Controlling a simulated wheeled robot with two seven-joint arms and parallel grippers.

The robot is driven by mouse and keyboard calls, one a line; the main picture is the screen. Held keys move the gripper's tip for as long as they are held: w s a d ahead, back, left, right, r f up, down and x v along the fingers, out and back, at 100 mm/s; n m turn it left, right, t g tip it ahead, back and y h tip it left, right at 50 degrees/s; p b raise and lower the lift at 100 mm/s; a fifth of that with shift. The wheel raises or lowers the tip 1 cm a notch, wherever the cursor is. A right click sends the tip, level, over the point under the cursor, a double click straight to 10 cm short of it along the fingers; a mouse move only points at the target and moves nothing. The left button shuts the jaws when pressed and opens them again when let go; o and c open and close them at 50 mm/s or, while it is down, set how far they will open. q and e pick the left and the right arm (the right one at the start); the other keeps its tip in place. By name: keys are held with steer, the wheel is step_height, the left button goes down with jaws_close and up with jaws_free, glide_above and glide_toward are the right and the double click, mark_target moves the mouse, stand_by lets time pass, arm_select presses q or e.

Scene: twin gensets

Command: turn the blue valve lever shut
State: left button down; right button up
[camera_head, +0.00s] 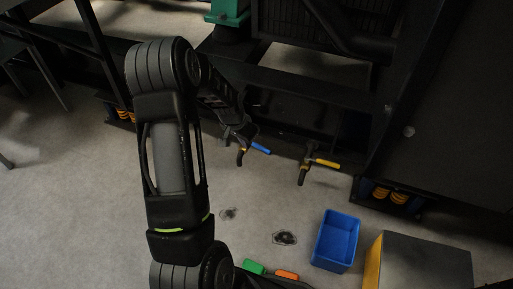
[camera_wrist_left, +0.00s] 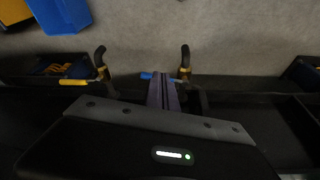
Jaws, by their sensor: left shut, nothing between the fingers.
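The blue valve lever (camera_head: 260,148) sticks out to the right from its valve, low on the dark genset frame in the head view. In the wrist view the blue lever (camera_wrist_left: 146,76) shows just left of my finger tips and is partly hidden by them. My left gripper (camera_head: 239,129) is at the blue lever's valve, its fingers shut with nothing between them. In the wrist view the left gripper (camera_wrist_left: 163,77) overlaps the lever; I cannot tell whether they touch. My right gripper is not in view.
A yellow lever (camera_head: 327,164) is on a similar valve to the right and also shows in the wrist view (camera_wrist_left: 73,82). A blue bin (camera_head: 337,240) stands on the floor beside a grey and yellow box (camera_head: 424,264). Dark stains (camera_head: 284,238) mark the otherwise open floor.

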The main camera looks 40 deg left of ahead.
mark_target(263, 149)
arm_select(q)
steer(key=w+f+b, duration=0.4)
steer(key=w+f, duration=0.3)
steer(key=f, duration=0.3)
steer(key=shift+a+f+b, duration=0.2)
steer(key=shift+b, duration=0.15)
steer(key=shift+w+d+b, duration=0.2)
steer(key=shift+w+b, duration=0.25)
steer(key=shift+w, duration=0.75)
steer(key=shift+d+r, duration=0.1)
